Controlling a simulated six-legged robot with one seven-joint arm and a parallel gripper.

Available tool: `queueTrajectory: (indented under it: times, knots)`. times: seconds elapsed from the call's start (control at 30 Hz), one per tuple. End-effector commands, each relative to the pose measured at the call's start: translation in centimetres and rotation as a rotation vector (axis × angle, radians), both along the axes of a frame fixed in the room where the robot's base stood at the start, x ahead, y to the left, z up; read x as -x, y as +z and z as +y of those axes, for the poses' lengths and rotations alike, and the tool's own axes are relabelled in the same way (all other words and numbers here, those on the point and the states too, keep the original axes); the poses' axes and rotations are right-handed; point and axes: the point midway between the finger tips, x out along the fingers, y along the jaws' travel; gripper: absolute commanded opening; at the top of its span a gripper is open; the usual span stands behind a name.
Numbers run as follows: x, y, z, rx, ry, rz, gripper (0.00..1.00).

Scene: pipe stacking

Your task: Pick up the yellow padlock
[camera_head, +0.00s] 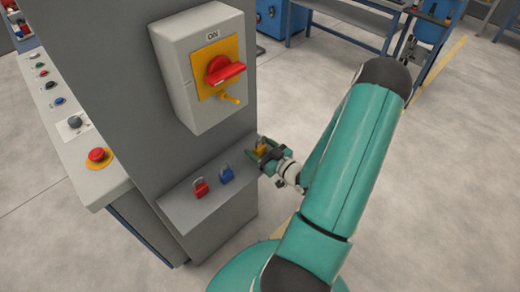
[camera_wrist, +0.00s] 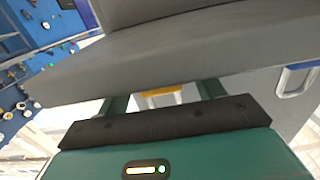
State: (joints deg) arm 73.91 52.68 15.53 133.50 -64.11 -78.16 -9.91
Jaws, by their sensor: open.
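The yellow padlock (camera_head: 262,150) sits at the right end of the grey ledge in the head view, between the fingers of my gripper (camera_head: 266,153). In the wrist view, the yellow padlock (camera_wrist: 161,93) shows only partly, in the gap between my two green fingers (camera_wrist: 163,97). The fingers are apart, one on either side of it. A grey surface crosses the picture there, and the fingertips and most of the padlock are hidden. I cannot tell whether either finger touches the padlock.
The blue padlock (camera_head: 226,175) and red padlock (camera_head: 200,189) lie on the same ledge (camera_head: 190,210), left of the yellow one. Above is a grey switch box (camera_head: 180,80) with a red rotary handle (camera_head: 224,70). A button console (camera_head: 60,110) stands at left.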

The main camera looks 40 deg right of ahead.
Motion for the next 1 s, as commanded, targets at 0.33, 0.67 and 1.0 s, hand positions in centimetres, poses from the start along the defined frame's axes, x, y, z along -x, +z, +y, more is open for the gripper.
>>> queueTrajectory:
  times: [0.33, 0.67, 1.0]
  knots:
    - [0.1, 0.0, 0.0, 0.0, 0.0, 0.0, 0.17]
    - [0.0, 0.1, 0.0, 0.001, 0.001, 0.0, 0.17]
    - [-0.9, 1.6, 0.0, 0.002, 0.004, 0.0, 0.17]
